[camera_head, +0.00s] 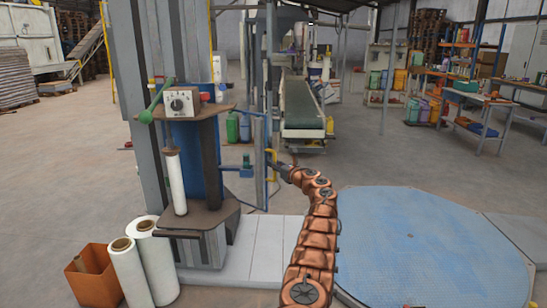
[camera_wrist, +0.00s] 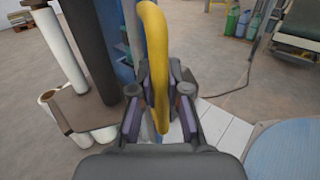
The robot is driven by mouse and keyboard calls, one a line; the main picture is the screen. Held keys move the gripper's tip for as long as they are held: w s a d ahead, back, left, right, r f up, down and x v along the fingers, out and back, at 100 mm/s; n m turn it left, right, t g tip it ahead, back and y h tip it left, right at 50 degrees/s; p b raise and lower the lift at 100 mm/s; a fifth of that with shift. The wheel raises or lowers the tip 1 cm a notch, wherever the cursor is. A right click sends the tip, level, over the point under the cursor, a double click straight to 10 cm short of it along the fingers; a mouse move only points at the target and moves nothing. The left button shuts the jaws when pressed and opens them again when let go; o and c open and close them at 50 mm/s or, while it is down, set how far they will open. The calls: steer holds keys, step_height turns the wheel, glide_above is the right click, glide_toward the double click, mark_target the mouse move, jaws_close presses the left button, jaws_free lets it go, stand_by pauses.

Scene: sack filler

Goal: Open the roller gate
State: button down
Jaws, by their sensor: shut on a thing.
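A yellow bar handle (camera_wrist: 155,50) rises between the fingers of my gripper (camera_wrist: 158,88) in the wrist view. The gripper is shut on it, with a dark pad on each side. In the head view my gripper (camera_head: 277,168) is at the end of the copper-coloured arm, at the yellow handle (camera_head: 269,158). The handle is beside a blue tube frame (camera_head: 264,140), which looks like the gate; the gripper and the column hide part of it. I cannot tell from these frames how far the gate stands open.
A wrapping machine with a grey column (camera_head: 140,100) and a white film roll (camera_head: 175,182) stands left of the gripper. A blue round turntable (camera_head: 430,245) lies at the right. Spare rolls (camera_head: 130,270) and an orange bin (camera_head: 97,285) stand front left. A conveyor (camera_head: 301,105) is behind.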

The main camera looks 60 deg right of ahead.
steer(key=shift+s+p, duration=0.15)
steer(key=shift+p, duration=0.7)
steer(key=c, duration=1.3)
jaws_free()
steer(key=shift+s+d, duration=0.1)
steer(key=shift+c, duration=0.2)
steer(key=shift+o, duration=1)
steer(key=v, duration=1.2)
steer(key=shift+f, duration=0.1)
